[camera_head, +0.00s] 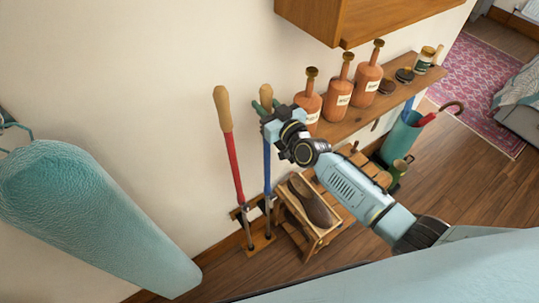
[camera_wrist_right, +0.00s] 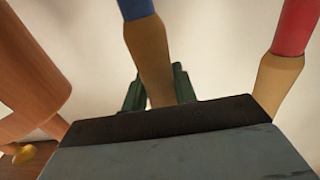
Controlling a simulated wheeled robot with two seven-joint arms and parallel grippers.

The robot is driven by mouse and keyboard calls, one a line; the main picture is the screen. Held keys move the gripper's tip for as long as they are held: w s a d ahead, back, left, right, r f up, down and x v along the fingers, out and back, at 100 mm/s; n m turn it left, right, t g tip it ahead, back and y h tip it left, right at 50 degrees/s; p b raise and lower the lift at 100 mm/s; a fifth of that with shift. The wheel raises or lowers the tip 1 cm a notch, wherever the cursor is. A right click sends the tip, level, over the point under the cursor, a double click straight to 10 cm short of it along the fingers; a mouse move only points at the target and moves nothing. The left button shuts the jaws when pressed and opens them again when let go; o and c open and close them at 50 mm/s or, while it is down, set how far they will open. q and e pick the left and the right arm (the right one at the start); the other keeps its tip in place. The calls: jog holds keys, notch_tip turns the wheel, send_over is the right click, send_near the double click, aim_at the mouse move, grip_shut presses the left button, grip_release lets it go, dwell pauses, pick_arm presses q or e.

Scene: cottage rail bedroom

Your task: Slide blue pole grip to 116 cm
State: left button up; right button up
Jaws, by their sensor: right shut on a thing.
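The blue pole (camera_head: 267,160) stands upright against the wall, its foot at a low wooden rack. Its tan wooden grip (camera_head: 266,91) is at the top, partly covered by my right gripper (camera_head: 267,105). In the right wrist view the grip (camera_wrist_right: 151,62) lies between the two green fingers (camera_wrist_right: 158,90), which are shut on it; the blue shaft (camera_wrist_right: 136,8) continues beyond. A red pole (camera_head: 236,168) with a similar wooden grip (camera_head: 222,105) stands to the left, leaning slightly. No height marks are readable. My left gripper is out of view.
A wooden shelf (camera_head: 350,118) with several orange-brown bottles is right of the grip, under a wall cabinet (camera_head: 360,18). A small wooden rack with a brown shoe (camera_head: 310,200) stands low to the right. A large teal padded thing (camera_head: 85,215) hangs at the left.

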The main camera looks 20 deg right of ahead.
aim_at(270, 96)
jog(key=shift+r+p, duration=2.15)
jog(key=shift+r, duration=0.5)
jog(key=o, duration=1.1)
jog(key=shift+f, duration=0.1)
jog(key=shift+o, duration=0.2)
jog(key=shift+s, duration=0.1)
jog(key=shift+s+d+f, duration=0.1)
jog(key=shift+s+d, duration=0.05)
jog(key=shift+s, duration=0.1)
jog(key=v, duration=0.9)
jog(key=shift+s, duration=0.15)
